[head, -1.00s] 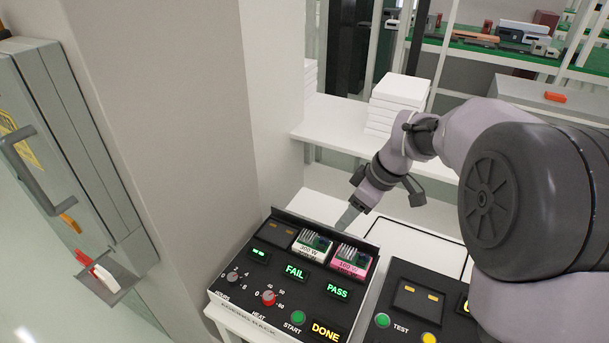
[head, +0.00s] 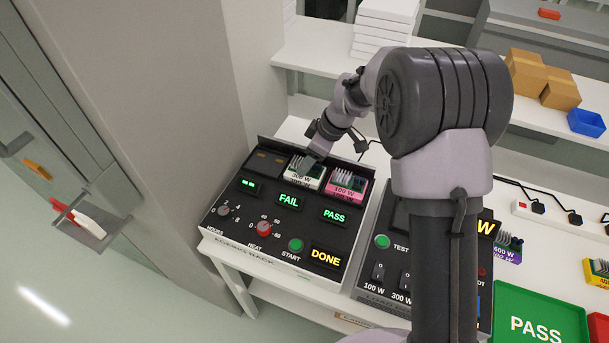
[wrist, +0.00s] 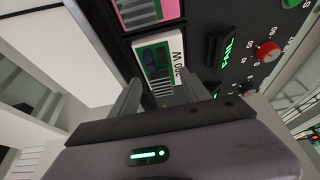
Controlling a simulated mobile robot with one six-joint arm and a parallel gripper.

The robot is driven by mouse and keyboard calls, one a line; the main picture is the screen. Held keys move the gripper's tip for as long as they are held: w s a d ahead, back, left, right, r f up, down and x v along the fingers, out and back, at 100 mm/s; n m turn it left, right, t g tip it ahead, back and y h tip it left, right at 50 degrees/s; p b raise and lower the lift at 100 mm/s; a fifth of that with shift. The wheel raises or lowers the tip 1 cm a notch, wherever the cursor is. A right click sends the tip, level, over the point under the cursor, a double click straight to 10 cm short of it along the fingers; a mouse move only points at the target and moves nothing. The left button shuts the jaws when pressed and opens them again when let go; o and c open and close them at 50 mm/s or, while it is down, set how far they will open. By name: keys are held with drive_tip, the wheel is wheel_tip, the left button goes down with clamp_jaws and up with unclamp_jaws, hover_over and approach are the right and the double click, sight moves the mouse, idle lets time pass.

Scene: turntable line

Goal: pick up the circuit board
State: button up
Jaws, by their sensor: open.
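A circuit board with a white 300 W label (head: 308,172) sits in the middle slot of the black test rack (head: 228,213), above a lit FAIL sign. It also shows in the wrist view (wrist: 160,60). A pink 100 W circuit board (head: 348,183) sits in the right slot above a lit PASS sign; its pink edge is at the top of the wrist view (wrist: 150,12). My gripper (head: 317,156) is open over the white board. In the wrist view its two fingers (wrist: 160,92) lie toward either side of the board's near end; I cannot tell whether they touch it.
The rack's left slot (head: 268,161) looks empty. A second black test panel (head: 400,225) stands to the right. A purple 600 W board (head: 508,248), a yellow board (head: 597,270) and a green PASS tray (head: 510,310) lie further right. White boxes (head: 385,22) are stacked behind.

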drive_tip(key=shift+w+a+f, duration=0.1)
drive_tip(key=shift+a+f, duration=0.15)
drive_tip(key=shift+f, duration=0.4)
drive_tip(key=shift+r, duration=0.15)
drive_tip(key=shift+c, duration=0.2)
clamp_jaws()
drive_tip(key=shift+r, duration=0.1)
